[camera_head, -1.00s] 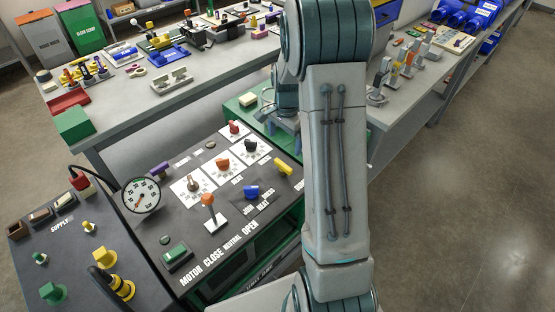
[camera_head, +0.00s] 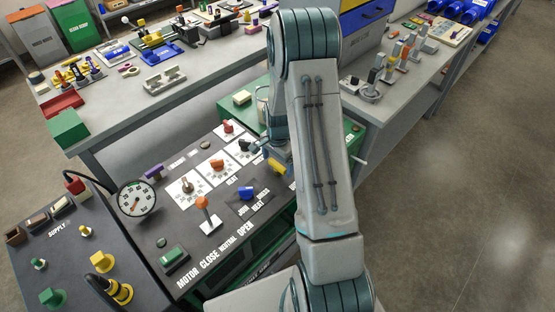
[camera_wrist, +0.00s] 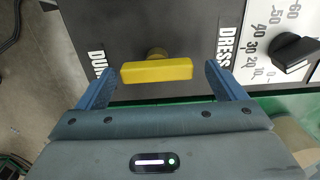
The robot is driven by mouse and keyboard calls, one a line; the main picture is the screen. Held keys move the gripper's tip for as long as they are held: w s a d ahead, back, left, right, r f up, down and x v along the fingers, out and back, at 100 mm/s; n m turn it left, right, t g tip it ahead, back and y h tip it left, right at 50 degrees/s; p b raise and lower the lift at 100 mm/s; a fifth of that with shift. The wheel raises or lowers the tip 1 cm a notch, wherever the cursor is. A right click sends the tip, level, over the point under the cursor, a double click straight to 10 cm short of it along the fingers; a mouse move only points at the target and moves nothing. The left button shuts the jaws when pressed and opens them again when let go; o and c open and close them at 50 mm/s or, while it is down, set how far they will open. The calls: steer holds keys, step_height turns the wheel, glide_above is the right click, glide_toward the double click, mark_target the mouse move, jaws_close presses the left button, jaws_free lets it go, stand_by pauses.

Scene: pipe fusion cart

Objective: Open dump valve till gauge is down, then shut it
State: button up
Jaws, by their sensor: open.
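The yellow dump valve handle (camera_head: 278,166) is on the dark control panel, beside my arm in the head view. In the wrist view the yellow handle (camera_wrist: 157,70) lies crosswise, between a partly covered label starting "DU" and the label "DRESS". My gripper (camera_wrist: 159,82) is open, with one blue finger near each end of the handle. I see gaps between the fingers and the handle; depth is hard to judge. The round white gauge (camera_head: 136,199) has a reddish needle, but its reading is too small to tell.
An orange-knobbed lever (camera_head: 202,203) and a blue knob (camera_head: 246,193) are on the panel near the valve. In the wrist view a black knob (camera_wrist: 293,54) sits to the right on a white scale. A grey workbench (camera_head: 180,98) with tools stands behind.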

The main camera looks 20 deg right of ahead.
steer(key=shift+s+a+r, duration=0.1)
steer(key=shift+a+r, duration=0.05)
steer(key=shift+a, duration=0.05)
steer(key=c, duration=1)
steer(key=shift+n+b, duration=0.3)
steer(key=shift+b, duration=0.25)
steer(key=shift+n, duration=0.3)
steer(key=o, duration=1)
steer(key=shift+d, duration=0.1)
